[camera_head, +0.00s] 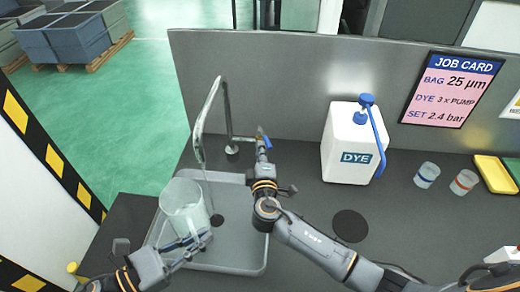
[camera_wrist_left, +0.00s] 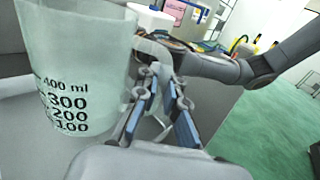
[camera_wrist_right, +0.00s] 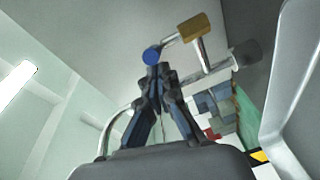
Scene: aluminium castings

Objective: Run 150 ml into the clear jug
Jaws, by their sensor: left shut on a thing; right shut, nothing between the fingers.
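The clear jug (camera_head: 183,203) is upright in the sink under the tap spout (camera_head: 198,148). My left gripper (camera_head: 203,238) is shut on its handle. In the left wrist view the jug (camera_wrist_left: 75,60) shows marks from 100 to 400 ml; I cannot make out a water level. A faint pale line runs down below the spout; I cannot tell whether it is water. My right gripper (camera_head: 262,158) is shut and empty at the tap's blue-ended lever (camera_head: 266,142). In the right wrist view its fingertips (camera_wrist_right: 157,75) are just below the blue end (camera_wrist_right: 152,55); contact is unclear.
The sink (camera_head: 236,258) has a dark drain. A white DYE container (camera_head: 345,150) with a blue pump stands right of the tap. Two small cups (camera_head: 426,175) and coloured trays (camera_head: 495,172) are far right. A black disc (camera_head: 350,226) lies on the counter. A grey panel rises behind.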

